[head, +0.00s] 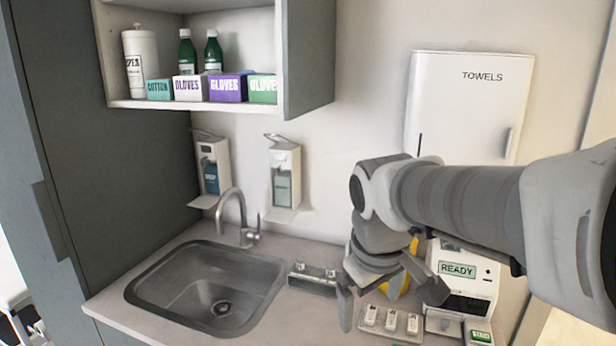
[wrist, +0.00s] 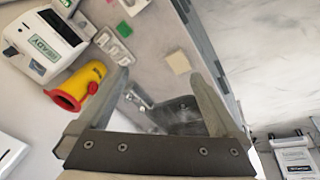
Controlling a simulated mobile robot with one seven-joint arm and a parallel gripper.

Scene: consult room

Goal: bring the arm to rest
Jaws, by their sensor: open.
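My gripper (head: 386,298) hangs from my arm over the right part of the counter in the head view, its fingers pointing down. It is open. In the wrist view, the two fingers of my gripper (wrist: 161,82) are spread apart with nothing between them. The arm reaches in from the right edge of the head view and hides part of the wall and counter behind it.
A tray (head: 366,325) with small white items, a white READY device (head: 463,272) and a red-topped yellow container (wrist: 86,80) are close by. The sink (head: 150,292) and a small metal rack (head: 312,283) lie left. A towel dispenser (head: 465,110) hangs behind.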

